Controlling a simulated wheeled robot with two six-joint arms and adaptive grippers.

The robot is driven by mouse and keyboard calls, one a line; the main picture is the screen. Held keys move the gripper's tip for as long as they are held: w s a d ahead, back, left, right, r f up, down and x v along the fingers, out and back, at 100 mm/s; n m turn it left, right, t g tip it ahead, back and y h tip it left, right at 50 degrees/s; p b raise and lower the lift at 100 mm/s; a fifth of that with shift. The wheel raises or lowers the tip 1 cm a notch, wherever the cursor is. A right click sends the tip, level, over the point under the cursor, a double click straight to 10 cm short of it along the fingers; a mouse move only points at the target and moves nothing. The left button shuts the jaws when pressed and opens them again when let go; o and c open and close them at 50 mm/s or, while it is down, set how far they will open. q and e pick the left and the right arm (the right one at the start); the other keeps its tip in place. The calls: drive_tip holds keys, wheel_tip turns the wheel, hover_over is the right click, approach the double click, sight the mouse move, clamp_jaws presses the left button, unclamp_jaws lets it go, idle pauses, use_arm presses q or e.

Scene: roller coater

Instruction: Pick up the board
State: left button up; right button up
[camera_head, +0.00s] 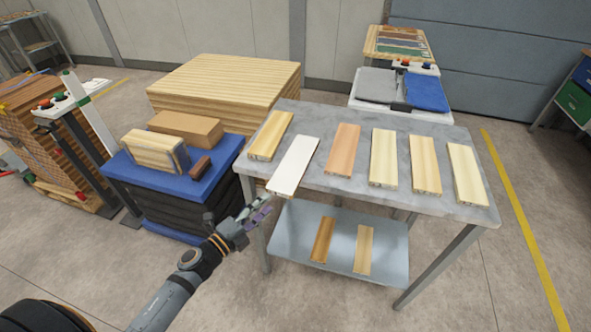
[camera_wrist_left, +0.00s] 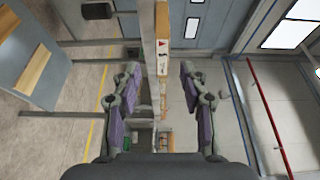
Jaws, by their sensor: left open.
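Several boards lie in a row on the grey metal table (camera_head: 325,180). The white board (camera_head: 293,165) is second from the left, and its near end reaches over the table's front edge. My left gripper (camera_head: 262,208) is open and empty, just in front of and slightly below that end. In the left wrist view the open fingers (camera_wrist_left: 158,92) stand apart, with a narrow board end carrying a white label with a red mark (camera_wrist_left: 162,46) showing between them, farther off. I cannot tell for sure which board that is. My right gripper is not in view.
Two boards lie on the table's lower shelf (camera_head: 290,235). A grey and blue machine (camera_head: 400,90) stands behind the table. The floor in front is clear.

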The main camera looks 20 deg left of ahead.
sight(288, 184)
use_arm(q)
drive_tip(key=shift+w+d+r+p, duration=0.15)
drive_tip(key=shift+w+r+p, duration=0.05)
drive_tip(key=shift+r+p, duration=0.2)
drive_tip(key=p+x, duration=0.1)
drive_tip(key=x, duration=0.3)
drive_tip(key=shift+w+p, duration=0.1)
drive_tip(key=shift+p, duration=0.25)
drive_tip(key=shift+w+d+f, duration=0.15)
drive_tip(key=shift+w+d, duration=0.1)
drive_tip(key=shift+w, duration=0.3)
drive_tip(key=p+x, duration=0.1)
drive_tip(key=x, duration=0.3)
drive_tip(key=shift+d, duration=0.1)
drive_tip(key=shift+w+d+f, duration=0.2)
drive_tip(key=shift+w, duration=0.1)
drive_tip(key=shift+s+a, duration=0.1)
drive_tip(key=shift+c, duration=0.7)
clamp_jaws()
